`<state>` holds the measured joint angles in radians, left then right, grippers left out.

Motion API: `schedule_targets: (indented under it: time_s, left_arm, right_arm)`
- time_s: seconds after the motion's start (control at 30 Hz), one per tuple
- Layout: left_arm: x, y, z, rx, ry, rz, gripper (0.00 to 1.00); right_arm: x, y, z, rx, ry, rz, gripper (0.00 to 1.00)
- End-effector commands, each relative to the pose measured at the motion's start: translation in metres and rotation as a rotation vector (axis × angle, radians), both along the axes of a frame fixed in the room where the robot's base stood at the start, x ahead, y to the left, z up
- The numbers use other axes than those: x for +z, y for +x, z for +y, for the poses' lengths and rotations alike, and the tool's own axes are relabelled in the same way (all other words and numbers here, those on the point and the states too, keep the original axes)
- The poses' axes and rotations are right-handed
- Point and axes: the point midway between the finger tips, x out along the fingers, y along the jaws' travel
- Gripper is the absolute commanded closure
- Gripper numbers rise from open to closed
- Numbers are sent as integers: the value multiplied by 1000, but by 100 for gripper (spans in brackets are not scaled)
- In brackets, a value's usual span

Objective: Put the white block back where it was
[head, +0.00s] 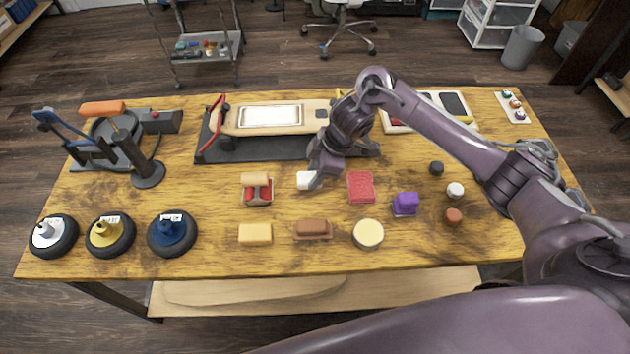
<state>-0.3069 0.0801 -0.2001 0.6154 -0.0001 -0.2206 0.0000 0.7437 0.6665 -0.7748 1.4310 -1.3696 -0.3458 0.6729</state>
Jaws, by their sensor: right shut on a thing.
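A white block (305,180) is on or just above the wooden table, near the middle. My right gripper (317,180) comes in from the right over the table and is shut on the white block, with its fingers hiding the block's right side. Whether the block touches the table I cannot tell. My left gripper does not show in the head view.
Near the block are a red-and-tan block (257,189), a red square (361,187), a yellow block (255,234), a brown brush (312,229), a round cream tin (368,234) and a purple block (405,204). A skateboard deck (228,120) lies behind. Wheels (172,233) stand front left.

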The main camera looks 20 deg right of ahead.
Motion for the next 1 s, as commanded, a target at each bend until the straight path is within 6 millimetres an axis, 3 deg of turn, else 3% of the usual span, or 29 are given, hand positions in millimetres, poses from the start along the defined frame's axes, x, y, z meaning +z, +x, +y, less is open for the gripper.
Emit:
schedule_targets:
  time_s: [0.2, 0.63, 0.67, 0.8, 1.0]
  left_arm:
    - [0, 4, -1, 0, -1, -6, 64]
    - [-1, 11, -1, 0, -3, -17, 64]
    - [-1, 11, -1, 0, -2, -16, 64]
    - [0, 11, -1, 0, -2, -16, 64]
    - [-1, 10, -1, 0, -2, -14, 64]
  right_arm:
    - [-33, -1, 0, -2, 0, 4, 82]
    - [-40, 0, 0, -1, -1, 2, 82]
    - [-40, 0, 0, -1, -1, 2, 63]
    - [-40, 0, 0, -1, -1, 2, 45]
    - [-39, -1, 0, -1, -1, 2, 43]
